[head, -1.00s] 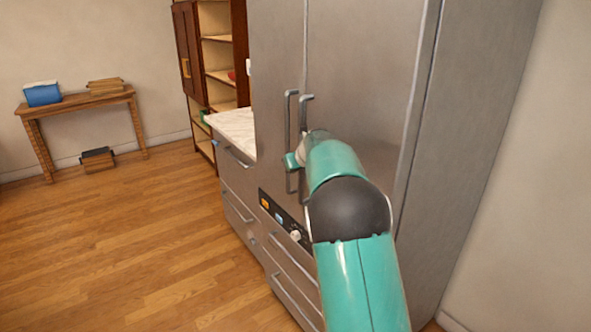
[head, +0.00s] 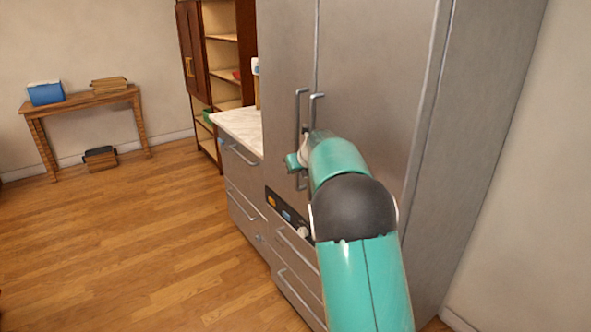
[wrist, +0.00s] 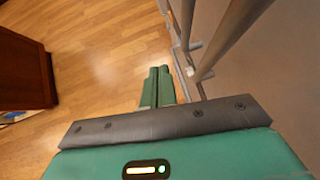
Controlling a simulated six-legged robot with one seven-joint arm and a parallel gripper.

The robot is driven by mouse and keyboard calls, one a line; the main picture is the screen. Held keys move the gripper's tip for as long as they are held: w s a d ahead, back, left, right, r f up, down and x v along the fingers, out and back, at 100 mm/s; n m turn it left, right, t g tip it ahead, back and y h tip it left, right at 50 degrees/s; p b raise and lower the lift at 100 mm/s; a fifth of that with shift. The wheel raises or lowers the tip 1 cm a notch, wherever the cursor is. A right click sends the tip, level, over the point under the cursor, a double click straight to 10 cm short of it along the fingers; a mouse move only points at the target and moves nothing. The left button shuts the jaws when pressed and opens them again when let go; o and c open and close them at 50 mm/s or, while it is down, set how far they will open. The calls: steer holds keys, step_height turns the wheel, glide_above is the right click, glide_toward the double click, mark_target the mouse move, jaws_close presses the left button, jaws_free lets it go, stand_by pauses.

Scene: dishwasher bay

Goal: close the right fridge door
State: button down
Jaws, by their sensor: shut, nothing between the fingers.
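The right fridge door (head: 378,85) is a tall grey metal panel in the head view. It looks about flush with the left fridge door (head: 286,55), and I see no clear gap between them. The right door's bar handle (head: 317,108) is partly hidden behind my arm; the left door's handle (head: 298,125) stands beside it. In the wrist view, a handle bar (wrist: 232,35) slants at the upper right. My gripper (wrist: 157,72) is shut and empty, left of the handles in that view. I cannot tell whether it touches anything.
Drawers (head: 245,205) and a white counter (head: 240,128) adjoin the fridge on the left. A wooden shelf unit (head: 222,55) and a side table (head: 80,103) stand farther back. The wooden floor (head: 130,240) at left is clear. A wall (head: 530,200) is close on the right.

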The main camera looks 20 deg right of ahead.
steer(key=s+a+r, duration=0.3)
steer(key=a+r, duration=0.4)
steer(key=s+a+r+n, duration=0.1)
steer(key=s+r+n, duration=0.2)
steer(key=s+n, duration=0.45)
steer(key=s+a+f+n+g, duration=0.1)
steer(key=s+a+f+n, duration=0.2)
steer(key=s+n, duration=1)
steer(key=s+a+f+n+g+h, duration=0.1)
steer(key=s+a+f+n+g, duration=0.1)
steer(key=s+n, duration=1.2)
steer(key=s+a+f, duration=0.1)
steer(key=s+f, duration=0.1)
steer(key=s, duration=1)
steer(key=shift+a, duration=0.25)
